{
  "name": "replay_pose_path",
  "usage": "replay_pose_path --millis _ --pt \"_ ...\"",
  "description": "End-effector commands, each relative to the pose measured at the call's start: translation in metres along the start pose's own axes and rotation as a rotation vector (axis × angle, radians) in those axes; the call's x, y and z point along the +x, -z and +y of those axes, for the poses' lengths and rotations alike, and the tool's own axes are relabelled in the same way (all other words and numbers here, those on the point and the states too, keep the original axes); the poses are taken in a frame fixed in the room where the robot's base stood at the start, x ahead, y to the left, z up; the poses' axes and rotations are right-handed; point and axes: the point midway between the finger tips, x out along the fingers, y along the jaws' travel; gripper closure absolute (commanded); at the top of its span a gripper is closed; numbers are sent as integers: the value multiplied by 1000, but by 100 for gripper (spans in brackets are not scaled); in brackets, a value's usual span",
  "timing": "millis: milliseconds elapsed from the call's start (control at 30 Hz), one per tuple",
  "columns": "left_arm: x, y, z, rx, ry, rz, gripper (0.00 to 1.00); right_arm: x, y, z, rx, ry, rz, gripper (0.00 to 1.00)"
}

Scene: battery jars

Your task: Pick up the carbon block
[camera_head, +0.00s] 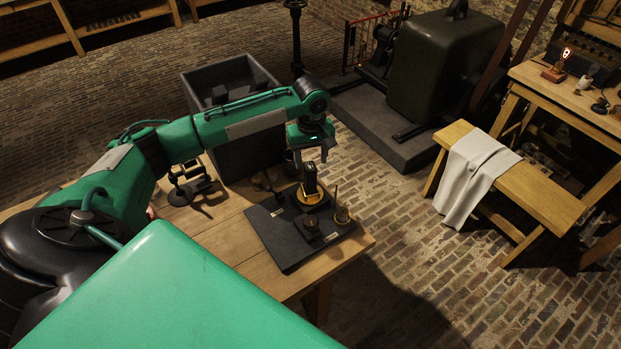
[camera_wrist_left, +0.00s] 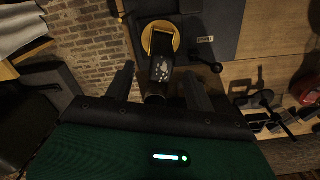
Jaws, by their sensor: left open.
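A dark upright block, which looks like the carbon block (camera_head: 310,180), stands at a yellow round dish (camera_head: 314,202) on a dark board on the wooden table. My left gripper (camera_head: 311,157) is open just above it, pointing down. In the left wrist view, the block (camera_wrist_left: 162,69) shows pale specks on its face, and the yellow dish (camera_wrist_left: 160,32) lies beyond it. The open left gripper (camera_wrist_left: 159,79) has one finger on each side of the block, with gaps visible. I cannot tell whether the fingertips reach below its top. My right gripper is not in view.
The dark board (camera_head: 272,232) also holds a small dark square piece (camera_head: 308,224) and a small brass-coloured cup (camera_head: 342,215). A black stand (camera_head: 182,190) is left on the table. A grey bin (camera_head: 245,145) stands behind. The table's front right is bare.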

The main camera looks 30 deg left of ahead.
Motion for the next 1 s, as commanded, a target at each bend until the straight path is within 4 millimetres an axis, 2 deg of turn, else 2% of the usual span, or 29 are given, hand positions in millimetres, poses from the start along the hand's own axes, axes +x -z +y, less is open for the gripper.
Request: replay_pose_path --millis 100,300,600,867,900,1000 --pt "13 1 -2 0 4 -3 45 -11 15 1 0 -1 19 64" --pt "42 2 -2 -1 3 -1 45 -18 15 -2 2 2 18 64" --pt "49 2 -2 1 1 0 45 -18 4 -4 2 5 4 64" --pt "49 2 -2 1 1 0 96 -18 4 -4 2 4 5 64" --pt "48 2 -1 1 0 1 100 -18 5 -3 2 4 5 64" --pt "48 2 -1 1 0 1 100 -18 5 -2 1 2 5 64"
